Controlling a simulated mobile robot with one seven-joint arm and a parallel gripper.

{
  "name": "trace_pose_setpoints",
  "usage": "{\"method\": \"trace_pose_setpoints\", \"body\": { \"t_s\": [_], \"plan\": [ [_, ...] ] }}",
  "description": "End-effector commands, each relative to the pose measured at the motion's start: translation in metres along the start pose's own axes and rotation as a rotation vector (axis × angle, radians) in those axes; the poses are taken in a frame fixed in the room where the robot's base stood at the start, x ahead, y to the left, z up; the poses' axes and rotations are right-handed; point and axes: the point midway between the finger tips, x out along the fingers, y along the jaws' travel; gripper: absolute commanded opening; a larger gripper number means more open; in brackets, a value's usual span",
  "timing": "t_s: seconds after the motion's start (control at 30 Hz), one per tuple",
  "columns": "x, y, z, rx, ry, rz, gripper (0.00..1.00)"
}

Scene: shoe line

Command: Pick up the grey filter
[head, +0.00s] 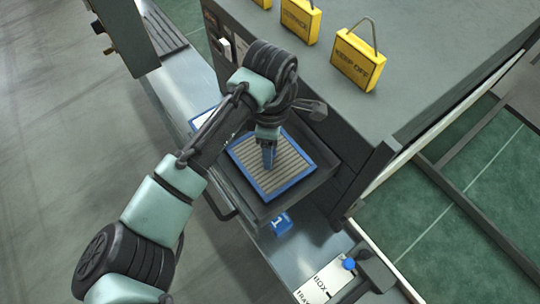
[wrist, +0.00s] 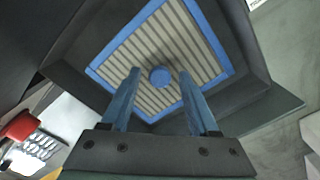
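The grey filter (head: 291,165) has pale grey pleats in a blue frame. It lies in a dark open drawer (head: 318,188) of the machine. In the wrist view the filter (wrist: 150,45) shows a round blue knob (wrist: 159,76) at its middle. My gripper (head: 268,160) is over the filter, pointing down, and hides part of it in the head view. In the wrist view my gripper (wrist: 159,72) is open, with one blue finger on each side of the knob. I cannot tell whether the fingers touch anything.
The machine top (head: 410,65) carries several yellow signs (head: 357,62). A metal ledge (head: 305,255) runs below the drawer, with a blue marker "1" (head: 281,224) and a labelled box (head: 325,284). A partly hidden blue-edged white item (head: 203,120) lies left of the drawer. Bare floor is at left.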

Motion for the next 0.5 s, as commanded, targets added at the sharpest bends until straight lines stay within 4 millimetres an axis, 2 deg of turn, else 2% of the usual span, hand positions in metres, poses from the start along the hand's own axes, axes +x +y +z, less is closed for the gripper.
{"method": "trace_pose_setpoints", "body": {
  "t_s": [0.03, 0.3, 0.5],
  "plan": [
    [-0.0001, 0.0, 0.0001, 0.0, 0.0, 0.0, 0.5],
    [-0.0003, 0.0, 0.0001, 0.0, 0.0, 0.0, 0.01],
    [-0.0006, 0.0001, 0.0001, 0.0, 0.0, 0.0, 0.0]
  ]
}}
